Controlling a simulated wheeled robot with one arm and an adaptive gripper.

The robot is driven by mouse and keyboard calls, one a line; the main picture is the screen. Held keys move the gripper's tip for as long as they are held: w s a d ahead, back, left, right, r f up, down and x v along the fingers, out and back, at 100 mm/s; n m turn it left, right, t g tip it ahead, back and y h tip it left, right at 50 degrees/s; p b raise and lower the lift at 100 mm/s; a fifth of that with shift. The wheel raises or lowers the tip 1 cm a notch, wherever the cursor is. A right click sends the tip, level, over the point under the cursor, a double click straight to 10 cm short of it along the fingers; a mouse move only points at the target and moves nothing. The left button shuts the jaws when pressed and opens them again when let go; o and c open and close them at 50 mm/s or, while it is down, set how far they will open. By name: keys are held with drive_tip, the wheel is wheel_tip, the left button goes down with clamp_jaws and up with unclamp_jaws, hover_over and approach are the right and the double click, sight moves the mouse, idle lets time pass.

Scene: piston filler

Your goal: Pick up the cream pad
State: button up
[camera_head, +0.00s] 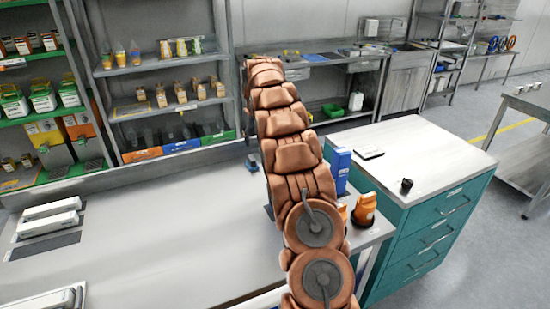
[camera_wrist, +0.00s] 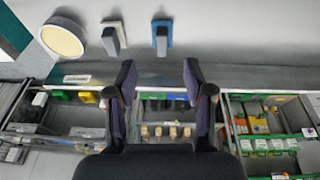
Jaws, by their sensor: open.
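In the wrist view a round cream disc with a dark rim (camera_wrist: 62,40), which looks like the cream pad, is at the upper left on the grey work surface. My gripper (camera_wrist: 160,78) is open, with nothing between its two dark fingers. The disc is to the left of and beyond the fingertips, apart from them. In the head view my copper-coloured arm reaches over the bench and hides part of it; I make out neither the gripper nor the cream disc there.
Stocked shelves (camera_head: 165,65) line the back. The bench's middle left (camera_head: 150,230) is clear.

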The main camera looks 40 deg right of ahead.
drive_tip(key=shift+t, duration=0.8)
drive_tip(key=d+f, duration=0.1)
drive_tip(key=d, duration=0.2)
drive_tip(key=d+f, duration=0.2)
drive_tip(key=d, duration=0.2)
drive_tip(key=w+d+f, duration=0.1)
drive_tip(key=d+f, duration=0.1)
drive_tip(key=d, duration=0.2)
drive_tip(key=shift+d+f, duration=0.2)
drive_tip(key=shift+f, duration=0.05)
drive_tip(key=shift+p+x, duration=0.7)
drive_tip(key=shift+x, duration=0.6)
drive_tip(key=shift+s+f+p, duration=0.1)
drive_tip(key=shift+f+p, duration=0.35)
drive_tip(key=shift+f, duration=0.25)
drive_tip(key=shift+a+p+x, duration=0.2)
drive_tip(key=shift+p+x, duration=0.35)
drive_tip(key=shift+x, duration=0.4)
drive_tip(key=shift+d+f+p, duration=0.2)
drive_tip(key=shift+f+p, duration=0.15)
drive_tip(key=shift+f, duration=0.65)
drive_tip(key=shift+c, duration=0.3)
clamp_jaws()
